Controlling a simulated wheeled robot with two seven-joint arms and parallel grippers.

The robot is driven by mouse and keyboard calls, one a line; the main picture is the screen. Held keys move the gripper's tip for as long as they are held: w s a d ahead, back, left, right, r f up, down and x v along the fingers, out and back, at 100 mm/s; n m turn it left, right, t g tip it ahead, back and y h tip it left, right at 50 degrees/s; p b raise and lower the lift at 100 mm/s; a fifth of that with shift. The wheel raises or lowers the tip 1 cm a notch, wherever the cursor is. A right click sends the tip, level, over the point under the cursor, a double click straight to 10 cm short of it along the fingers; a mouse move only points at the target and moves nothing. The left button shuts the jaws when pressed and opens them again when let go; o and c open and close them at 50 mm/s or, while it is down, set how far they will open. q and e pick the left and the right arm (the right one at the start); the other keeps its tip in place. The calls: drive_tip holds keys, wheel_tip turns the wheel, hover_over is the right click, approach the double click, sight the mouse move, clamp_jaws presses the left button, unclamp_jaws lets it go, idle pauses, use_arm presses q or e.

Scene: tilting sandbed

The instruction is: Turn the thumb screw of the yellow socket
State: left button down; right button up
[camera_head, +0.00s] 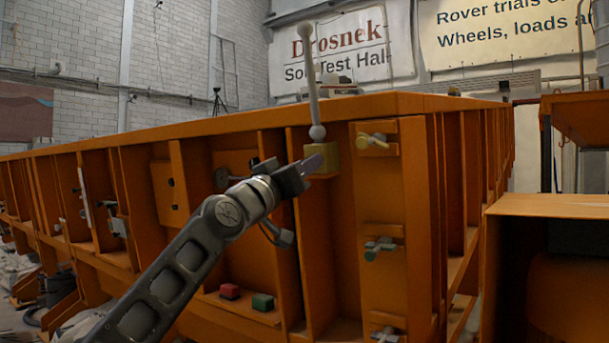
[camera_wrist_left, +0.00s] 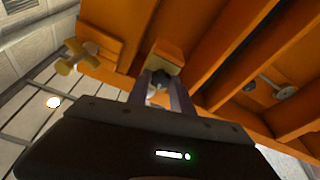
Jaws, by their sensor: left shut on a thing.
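The yellow socket (camera_head: 322,148) is a small block high on the orange sandbed wall. A pale rod (camera_head: 312,80) with ball ends rises from it. My left gripper (camera_head: 311,165) reaches the socket's front lower left. In the left wrist view the socket (camera_wrist_left: 167,54) sits just beyond the fingers. There, my left gripper (camera_wrist_left: 161,92) is shut on a small dark and pale part, which looks like the thumb screw (camera_wrist_left: 160,77). The fingers hide much of the screw, so its angle cannot be told. My right gripper is in neither view.
A yellow-handled fitting (camera_head: 372,140) is on the panel right of the socket, with a green-tipped one (camera_head: 378,247) lower. Red (camera_head: 229,291) and green (camera_head: 262,302) blocks sit on a ledge below. Orange ribs (camera_head: 182,185) flank the arm.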

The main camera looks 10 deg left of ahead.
use_arm(q)
drive_tip(key=shift+f+m, duration=0.15)
drive_tip(key=shift+m, duration=0.15)
drive_tip(key=c, duration=1.2)
unclamp_jaws()
drive_tip(key=b+v, duration=0.5)
drive_tip(key=v, duration=0.2)
drive_tip(key=shift+s+b, duration=0.35)
drive_tip(key=shift+a, duration=0.1)
